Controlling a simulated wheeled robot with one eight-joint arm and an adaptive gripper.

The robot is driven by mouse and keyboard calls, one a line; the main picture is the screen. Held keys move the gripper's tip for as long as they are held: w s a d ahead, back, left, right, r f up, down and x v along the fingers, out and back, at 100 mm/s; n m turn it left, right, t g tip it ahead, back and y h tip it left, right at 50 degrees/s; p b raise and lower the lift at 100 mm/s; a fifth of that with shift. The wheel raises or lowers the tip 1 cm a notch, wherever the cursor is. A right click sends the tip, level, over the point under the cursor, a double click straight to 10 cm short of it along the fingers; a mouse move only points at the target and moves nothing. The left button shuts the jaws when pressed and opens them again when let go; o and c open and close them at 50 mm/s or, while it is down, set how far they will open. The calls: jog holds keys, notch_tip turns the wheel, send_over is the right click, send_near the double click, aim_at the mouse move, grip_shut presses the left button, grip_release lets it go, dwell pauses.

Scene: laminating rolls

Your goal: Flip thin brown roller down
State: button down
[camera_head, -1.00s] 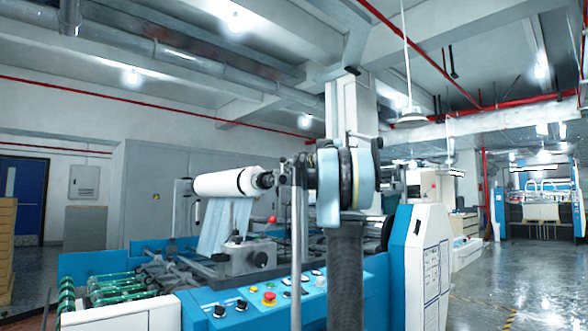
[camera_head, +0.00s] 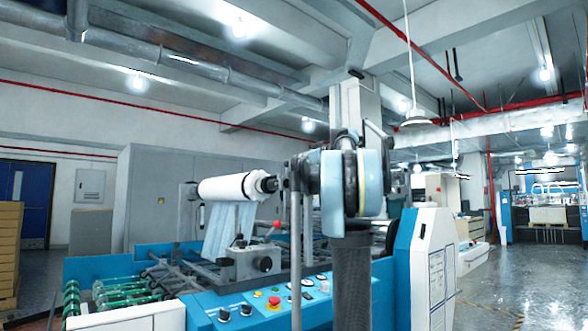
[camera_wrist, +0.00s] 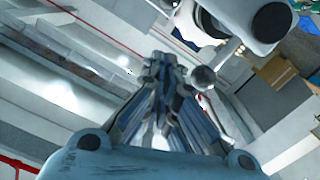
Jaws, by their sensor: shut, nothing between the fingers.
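I cannot pick out a thin brown roller in either view. A thick white film roll (camera_head: 232,188) is mounted on the laminating machine (camera_head: 345,290), with a pale web hanging below it. In the wrist view my gripper (camera_wrist: 163,72) is shut and empty, with its metal fingers drawn together. Beside it in that view are a round metal knob (camera_wrist: 204,77) and a white cylinder with a dark end (camera_wrist: 255,18); I cannot tell how far away they are. In the head view my own arm covers part of the machine and hides the gripper.
A control panel with several knobs and buttons (camera_head: 265,304) runs along the machine's front. A red-knobbed lever (camera_head: 276,225) stands near the film roll. Green rollers (camera_head: 125,287) lie at the left. Open floor (camera_head: 495,285) is at the right.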

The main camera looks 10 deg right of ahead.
jog(key=shift+v, duration=1.95)
jog(key=s+a+f+m+g+h, duration=0.1)
jog(key=s+a+f+g, duration=0.25)
jog(key=s+f, duration=0.6)
jog(key=s+a+f+m+g, duration=0.15)
jog(key=s+a+f, duration=0.3)
jog(key=f, duration=0.95)
jog(key=s+a+f+m+g+h, duration=0.1)
jog(key=s+a+f+g, duration=0.25)
jog(key=s+f, duration=0.55)
jog(key=s+d+f+m+g+h, duration=0.1)
jog(key=s+d+f+m+h, duration=0.1)
jog(key=s+f, duration=0.5)
jog(key=s+d+f+m+g+h, duration=0.2)
jog(key=s+f, duration=0.6)
jog(key=f, duration=1)
jog(key=s+d+f+m+g+h, duration=0.1)
jog(key=s+d+f+m+h, duration=0.1)
jog(key=s+f, duration=0.5)
notch_tip(320, 180, down, 6)
jog(key=shift+s+d+m+h, duration=0.3)
jog(key=shift+s+m+h, duration=0.1)
jog(key=shift+h, duration=0.1)
jog(key=shift+w+f, duration=0.2)
jog(key=shift+w, duration=0.25)
